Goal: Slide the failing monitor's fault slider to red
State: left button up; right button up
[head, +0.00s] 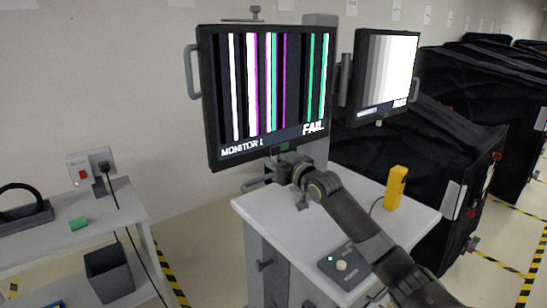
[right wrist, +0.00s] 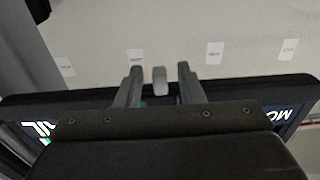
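Monitor 1 (head: 265,95) shows coloured vertical stripes and FAIL in the head view. The second monitor (head: 387,75) shows grey-to-white bars; its small label is hard to read. My right gripper (right wrist: 159,70) is under the lower edge of monitor 1. In the right wrist view its two fingers stand apart, either side of a small grey slider knob (right wrist: 160,82), with a gap on each side. A green patch shows beside the knob, and a bit of green (head: 284,147) shows under the monitor in the head view. The fingertips are hidden in the head view. My left gripper is not in view.
The monitors stand over a white-topped cart (head: 262,215) bearing a yellow handheld device (head: 396,188) and a small control box (head: 344,266). A side shelf (head: 125,200) stands left. Black covered carts (head: 470,120) stand right. Floor is open between shelf and cart.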

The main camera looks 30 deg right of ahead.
jog(key=shift+w, duration=0.4)
grip_shut()
